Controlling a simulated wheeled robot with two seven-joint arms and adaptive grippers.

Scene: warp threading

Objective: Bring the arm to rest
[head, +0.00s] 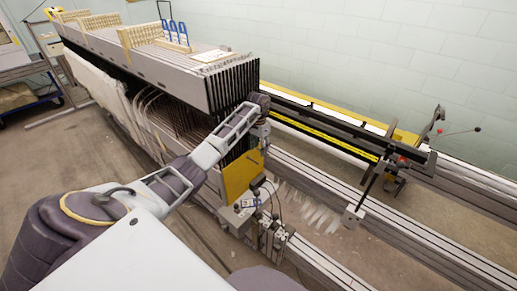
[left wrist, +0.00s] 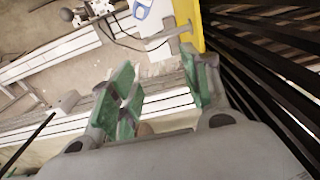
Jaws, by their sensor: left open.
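My left arm (head: 215,140) reaches in from the left in the head view, stretched out toward the end of the long warp-threading machine (head: 180,65). My left gripper (head: 263,130) is at the near right end of the machine, beside its row of dark upright plates and above a yellow panel (head: 240,175). In the left wrist view the gripper (left wrist: 160,90) is open, with its green-padded fingers apart and nothing between them. I cannot tell whether it touches the machine. My right gripper is not in view.
Dark plates (left wrist: 270,60) stand close on the right in the left wrist view. Long rails (head: 350,205) run along the floor to the right, with a yellow-edged beam (head: 330,140) behind them. Cables and small fittings (head: 270,230) sit below the yellow panel. Open floor (head: 60,155) lies to the left.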

